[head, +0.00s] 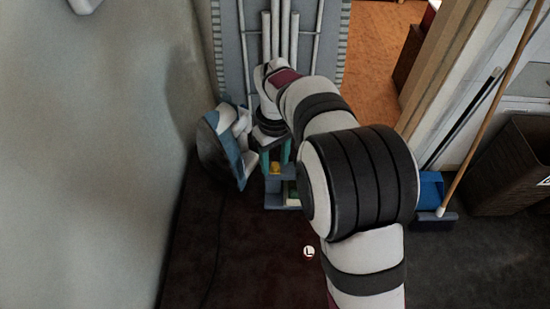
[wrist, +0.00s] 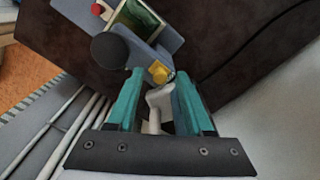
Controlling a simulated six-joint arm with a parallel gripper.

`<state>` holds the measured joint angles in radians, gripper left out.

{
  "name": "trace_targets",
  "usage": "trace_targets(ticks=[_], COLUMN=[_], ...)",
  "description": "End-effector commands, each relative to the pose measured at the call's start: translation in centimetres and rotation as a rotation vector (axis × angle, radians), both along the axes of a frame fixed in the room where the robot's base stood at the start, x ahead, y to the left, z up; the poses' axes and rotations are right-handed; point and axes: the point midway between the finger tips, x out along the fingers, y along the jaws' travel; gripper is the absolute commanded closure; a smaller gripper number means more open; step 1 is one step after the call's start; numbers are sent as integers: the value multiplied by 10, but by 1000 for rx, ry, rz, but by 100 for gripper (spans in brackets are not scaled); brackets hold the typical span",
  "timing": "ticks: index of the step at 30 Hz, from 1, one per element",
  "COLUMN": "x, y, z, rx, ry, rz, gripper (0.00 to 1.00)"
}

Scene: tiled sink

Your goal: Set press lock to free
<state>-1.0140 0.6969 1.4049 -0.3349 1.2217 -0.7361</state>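A grey-blue device stands low by the wall; its base (head: 283,202) shows below my gripper. A small yellow part (wrist: 158,72) sits on it, just beyond my fingertips, and also shows in the head view (head: 275,168). A white lever-like piece (wrist: 158,100) lies between my fingers in the wrist view, with gaps at both sides. A black round knob (wrist: 109,50), a red knob (wrist: 98,8) and a green panel (wrist: 138,22) are farther off. I cannot tell which part is the press lock. My gripper (wrist: 159,74) has teal fingers, spread apart and empty.
A tilted blue-and-white object (head: 222,150) stands left of my gripper, near the pale wall (head: 80,150). Vertical grey pipes (head: 283,35) rise behind. A broom (head: 470,150), a blue dustpan (head: 431,188) and a dark woven bin (head: 510,165) stand at right. Dark floor is free in front.

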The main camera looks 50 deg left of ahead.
Motion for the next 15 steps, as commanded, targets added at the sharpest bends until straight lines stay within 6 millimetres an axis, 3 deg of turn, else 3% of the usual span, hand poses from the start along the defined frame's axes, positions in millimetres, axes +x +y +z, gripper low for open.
trace_targets(ticks=[1,8,15], x=[0,0,0], y=[0,0,0], z=[0,1,1], rx=[0,0,0], ry=[0,0,0], rz=[0,0,0], gripper=[56,97,100])
